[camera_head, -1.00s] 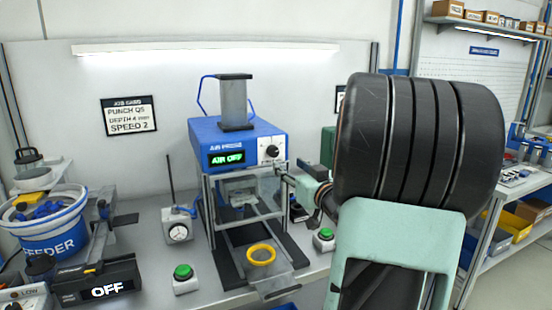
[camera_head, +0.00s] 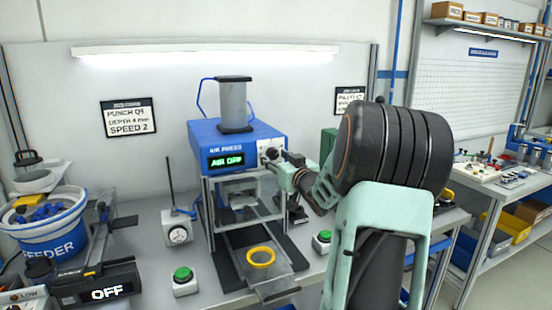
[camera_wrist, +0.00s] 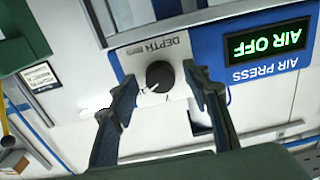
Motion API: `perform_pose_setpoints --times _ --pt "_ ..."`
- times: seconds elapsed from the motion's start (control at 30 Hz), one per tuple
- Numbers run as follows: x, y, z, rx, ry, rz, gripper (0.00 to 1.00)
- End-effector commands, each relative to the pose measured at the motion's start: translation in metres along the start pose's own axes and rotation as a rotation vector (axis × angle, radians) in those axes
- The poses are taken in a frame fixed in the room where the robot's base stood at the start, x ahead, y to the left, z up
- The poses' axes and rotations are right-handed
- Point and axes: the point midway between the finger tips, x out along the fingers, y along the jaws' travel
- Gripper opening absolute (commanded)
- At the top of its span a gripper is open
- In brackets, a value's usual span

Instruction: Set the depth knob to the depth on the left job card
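The left job card (camera_head: 129,117) on the back wall reads PUNCH Q5, DEPTH 4 mm, SPEED 2. The blue air press (camera_head: 238,138) stands on the bench, its display reading AIR OFF. In the wrist view, which is upside down, the black depth knob (camera_wrist: 160,76) sits on a pale panel marked DEPTH. Its light pointer mark shows toward the picture's lower left; scale marks are unreadable. My gripper (camera_wrist: 160,80) is open, with one finger on each side of the knob and visible gaps. In the head view my gripper (camera_head: 277,158) is at the panel and partly hides the knob.
A blue feeder bucket (camera_head: 50,235) stands at the left. A second card (camera_head: 349,101) is partly hidden behind my arm.

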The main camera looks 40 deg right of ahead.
Motion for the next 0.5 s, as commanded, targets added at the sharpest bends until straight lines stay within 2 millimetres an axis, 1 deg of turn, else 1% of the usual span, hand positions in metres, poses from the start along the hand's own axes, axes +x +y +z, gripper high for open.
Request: perform_pose_setpoints --times 0.03,0.07,0.37,0.5 --pt "-0.0001 0.0000 0.0000 0.000 0.000 0.000 0.39" --pt "-0.0002 0.0000 0.0000 0.000 0.000 0.000 0.36" --pt "-0.0003 0.0000 -0.0001 -0.001 0.000 0.000 0.03" --pt "-0.0003 -0.0001 0.0002 -0.005 0.000 0.000 0.02"
